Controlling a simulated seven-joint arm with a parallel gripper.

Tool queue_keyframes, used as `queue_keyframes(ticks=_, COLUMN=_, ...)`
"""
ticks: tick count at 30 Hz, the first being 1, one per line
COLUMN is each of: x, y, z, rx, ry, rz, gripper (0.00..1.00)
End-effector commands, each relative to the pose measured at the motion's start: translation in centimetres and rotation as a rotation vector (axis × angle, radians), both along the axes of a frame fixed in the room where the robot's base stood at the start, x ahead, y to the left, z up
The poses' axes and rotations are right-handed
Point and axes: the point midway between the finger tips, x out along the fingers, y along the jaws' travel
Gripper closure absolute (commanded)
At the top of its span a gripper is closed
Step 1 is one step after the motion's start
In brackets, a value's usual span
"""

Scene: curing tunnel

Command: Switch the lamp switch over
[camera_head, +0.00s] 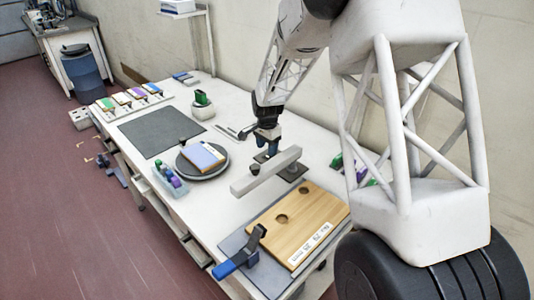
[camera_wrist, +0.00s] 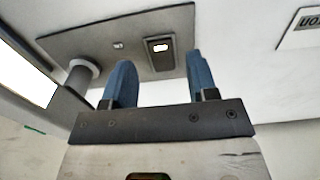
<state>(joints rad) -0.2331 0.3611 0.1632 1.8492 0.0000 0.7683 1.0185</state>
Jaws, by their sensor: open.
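The lamp is a grey bar (camera_head: 262,174) on a post over a dark base plate (camera_head: 294,172). In the wrist view, its lit underside (camera_wrist: 24,75) shows at the left, and the post (camera_wrist: 80,76) stands on the base plate (camera_wrist: 215,17). The lamp switch (camera_wrist: 160,52) is a small dark housing with a bright white part, on that plate. My gripper (camera_head: 268,150) is just behind the bar in the head view. In the wrist view, its two blue fingers (camera_wrist: 160,58) are open and empty, with the switch between and beyond them. I cannot tell whether they touch it.
A wooden board (camera_head: 312,215) with holes and a blue-handled clamp (camera_head: 238,256) lie in front. A round turntable (camera_head: 184,170) carrying a block and a tray of bottles (camera_head: 169,181) are left. A label (camera_wrist: 302,27) lies right of the plate.

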Motion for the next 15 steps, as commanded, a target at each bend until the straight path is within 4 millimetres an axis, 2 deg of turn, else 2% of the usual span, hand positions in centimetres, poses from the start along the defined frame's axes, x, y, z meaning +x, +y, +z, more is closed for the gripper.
queue_keyframes(ticks=6, x=0.0, y=0.0, z=-2.3, rx=0.000, ry=0.001, rz=0.000, gripper=0.47)
queue_keyframes(ticks=15, x=0.0, y=0.0, z=-3.3, rx=0.001, ry=-0.001, rz=0.000, gripper=0.47)
